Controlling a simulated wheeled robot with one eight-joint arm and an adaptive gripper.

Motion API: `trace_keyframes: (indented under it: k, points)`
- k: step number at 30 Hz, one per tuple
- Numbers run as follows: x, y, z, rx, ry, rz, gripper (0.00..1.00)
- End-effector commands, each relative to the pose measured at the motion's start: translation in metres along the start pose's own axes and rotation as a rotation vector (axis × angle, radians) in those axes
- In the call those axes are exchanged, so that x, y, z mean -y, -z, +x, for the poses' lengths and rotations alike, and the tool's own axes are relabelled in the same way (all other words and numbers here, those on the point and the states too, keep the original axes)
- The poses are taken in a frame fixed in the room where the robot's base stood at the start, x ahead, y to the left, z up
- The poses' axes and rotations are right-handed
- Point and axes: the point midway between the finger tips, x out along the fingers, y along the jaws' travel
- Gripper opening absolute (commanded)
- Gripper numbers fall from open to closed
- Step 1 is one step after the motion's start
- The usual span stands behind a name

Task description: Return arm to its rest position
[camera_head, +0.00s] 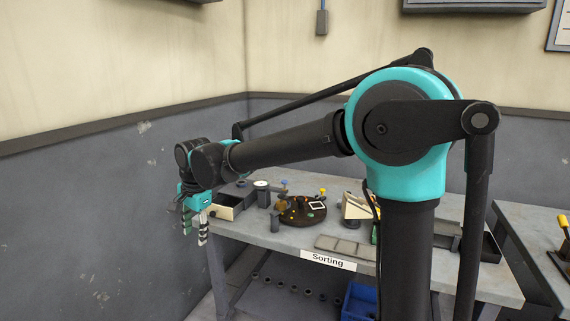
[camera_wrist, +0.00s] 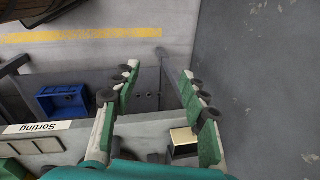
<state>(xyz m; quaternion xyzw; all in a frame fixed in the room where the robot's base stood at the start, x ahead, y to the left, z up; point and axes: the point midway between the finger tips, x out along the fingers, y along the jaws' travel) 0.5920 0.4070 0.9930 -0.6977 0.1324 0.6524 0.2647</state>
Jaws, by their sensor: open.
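My gripper (camera_head: 195,229) is at the left end of my teal and black arm, which reaches left across the head view. It hangs beside the left end of the sorting bench (camera_head: 255,238), pointing down. In the wrist view my gripper (camera_wrist: 162,92) shows two green and pale fingers spread apart with nothing between them. The bench edge and the floor show beneath the fingers. My arm hides part of the bench and the things behind it.
On the bench are an open box (camera_head: 228,206), a dark round plate (camera_head: 303,211) with small parts, and a slotted tray (camera_head: 343,246). A blue bin (camera_head: 359,301) is on the lower level. A grey wall (camera_head: 100,225) stands left. A second bench (camera_head: 530,240) is at right.

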Motion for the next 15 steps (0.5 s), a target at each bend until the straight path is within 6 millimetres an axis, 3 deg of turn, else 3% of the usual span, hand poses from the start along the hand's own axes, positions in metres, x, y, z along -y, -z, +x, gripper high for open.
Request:
trace_keyframes:
  k: [8,15]
  points:
    - [-0.033,0.038,0.004,-0.018,0.012,-0.045,0.44]
    - [-0.086,0.086,0.011,-0.051,0.025,-0.116,0.44]
